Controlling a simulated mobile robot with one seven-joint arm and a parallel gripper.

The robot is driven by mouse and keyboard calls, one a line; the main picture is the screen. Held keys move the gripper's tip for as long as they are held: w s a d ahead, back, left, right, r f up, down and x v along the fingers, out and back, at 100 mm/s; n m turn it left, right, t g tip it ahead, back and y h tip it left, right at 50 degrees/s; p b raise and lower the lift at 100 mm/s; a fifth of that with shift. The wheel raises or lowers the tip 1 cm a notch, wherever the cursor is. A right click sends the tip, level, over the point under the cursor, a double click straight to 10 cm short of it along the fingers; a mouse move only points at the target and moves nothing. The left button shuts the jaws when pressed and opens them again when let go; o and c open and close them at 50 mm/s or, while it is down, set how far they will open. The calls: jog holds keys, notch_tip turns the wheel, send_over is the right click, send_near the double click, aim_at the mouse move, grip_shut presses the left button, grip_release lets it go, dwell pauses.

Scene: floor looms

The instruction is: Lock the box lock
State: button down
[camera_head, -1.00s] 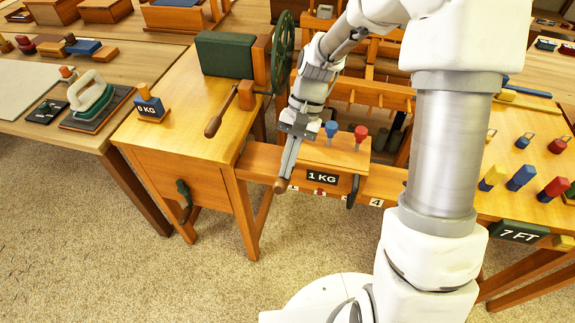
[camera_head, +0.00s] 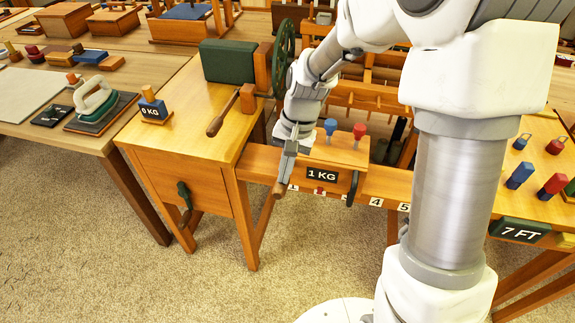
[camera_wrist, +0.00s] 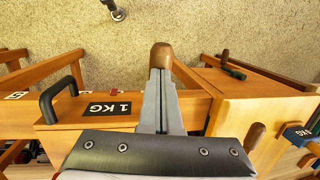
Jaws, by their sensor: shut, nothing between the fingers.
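A wooden box (camera_head: 338,152) marked 1 KG sits on a rail, with a black handle (camera_head: 352,189) on its front; the box's top also shows in the wrist view (camera_wrist: 75,128). A brown rounded knob (camera_head: 279,189) is at the left end of the box. It also shows in the wrist view (camera_wrist: 161,54), right at my fingertips. My gripper (camera_head: 286,178) is shut and points down at this knob; in the wrist view my gripper (camera_wrist: 160,80) has its fingers together. I cannot tell whether the tips touch the knob. No separate part clearly shows as a lock.
A wooden cabinet (camera_head: 180,190) with a green handle (camera_head: 184,194) stands left of the box. On it are a 0 KG block (camera_head: 153,108), a brown-handled lever (camera_head: 228,112) and a green wheel (camera_head: 284,57).

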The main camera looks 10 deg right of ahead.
aim_at(283, 187)
jog(key=f+t+b, duration=0.1)
jog(key=s+f+t+b, duration=0.1)
jog(key=b, duration=0.1)
jog(key=f+t+h+b, duration=0.1)
jog(key=b, duration=0.1)
jog(key=shift+s+a+f, duration=0.2)
jog(key=shift+s+a, duration=0.05)
jog(key=shift+s+f+b, duration=0.2)
jog(key=shift+f+b, duration=0.5)
jog(key=shift+b, duration=0.25)
jog(key=shift+s+f, duration=0.15)
jog(key=shift+f, duration=0.05)
jog(key=shift+r, duration=0.1)
